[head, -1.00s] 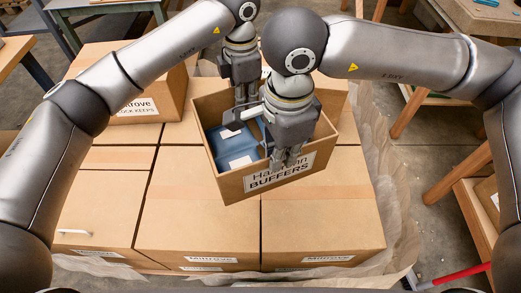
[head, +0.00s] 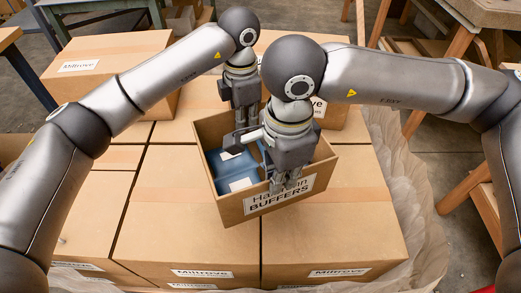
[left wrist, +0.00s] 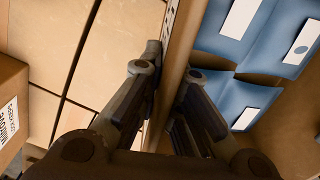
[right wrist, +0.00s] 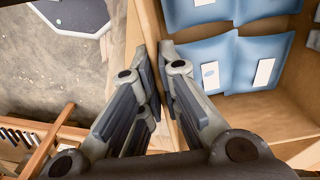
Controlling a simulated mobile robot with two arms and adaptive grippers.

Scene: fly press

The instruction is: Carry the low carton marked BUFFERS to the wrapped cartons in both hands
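The low open carton marked BUFFERS (head: 283,200) is tilted in the head view, with blue packets (head: 233,168) bearing white labels inside. My left gripper (head: 246,122) is at its far wall; the left wrist view shows the fingers on either side of a carton wall (left wrist: 182,45). My right gripper (head: 284,186) is shut on the near labelled wall, and the right wrist view shows its fingers straddling a wall (right wrist: 153,25). The carton is over the wrapped cartons (head: 190,235); whether it touches them I cannot tell.
Loose clear wrap (head: 415,200) edges the stack at right. Wooden-legged benches (head: 455,60) stand at right, a green table (head: 95,15) at back left.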

